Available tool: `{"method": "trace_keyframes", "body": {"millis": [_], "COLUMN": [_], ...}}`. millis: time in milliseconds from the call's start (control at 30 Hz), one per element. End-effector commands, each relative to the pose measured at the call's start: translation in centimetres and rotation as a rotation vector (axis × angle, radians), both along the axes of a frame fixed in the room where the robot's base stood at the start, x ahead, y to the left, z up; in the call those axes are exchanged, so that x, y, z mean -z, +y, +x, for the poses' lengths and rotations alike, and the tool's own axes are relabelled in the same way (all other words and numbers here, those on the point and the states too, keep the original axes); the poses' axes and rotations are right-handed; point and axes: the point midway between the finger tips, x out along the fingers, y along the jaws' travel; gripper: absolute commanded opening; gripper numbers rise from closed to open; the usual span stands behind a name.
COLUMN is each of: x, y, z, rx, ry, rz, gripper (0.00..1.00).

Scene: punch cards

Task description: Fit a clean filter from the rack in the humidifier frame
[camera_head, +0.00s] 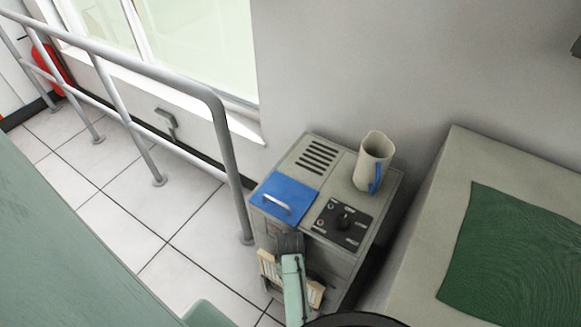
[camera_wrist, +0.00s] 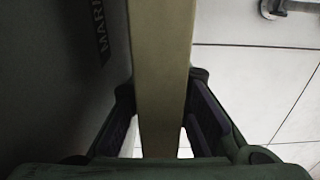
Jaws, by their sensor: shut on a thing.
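The humidifier (camera_head: 336,180) appears to be the beige-grey cabinet against the wall in the head view, with slots and a blue lid (camera_head: 284,194) on top. My gripper (camera_wrist: 162,92) is shut on a long tan piece, apparently the edge of a filter (camera_wrist: 164,40), which runs straight between the fingers in the wrist view. In the head view a cream, ribbed filter part (camera_head: 269,272) shows low at the cabinet's front, on both sides of my arm. My arm hides the filter's middle and much of the cabinet front. I cannot tell whether the filter touches the frame. The rack is not recognisable.
A beige jug (camera_head: 374,158) with a blue handle stands on the cabinet beside a black control panel (camera_head: 341,222). A metal railing (camera_head: 228,160) runs close on the left. A bench with a green mat (camera_head: 515,255) is at the right.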

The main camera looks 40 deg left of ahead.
Motion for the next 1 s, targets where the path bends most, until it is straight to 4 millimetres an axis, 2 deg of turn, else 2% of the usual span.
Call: {"method": "trace_keyframes", "body": {"millis": [533, 1000], "x": [0.1, 1.9], "y": [0.0, 0.0], "z": [0.0, 0.0], "rx": [0.0, 0.0], "ry": [0.0, 0.0], "rz": [0.0, 0.0], "gripper": [0.0, 0.0]}}
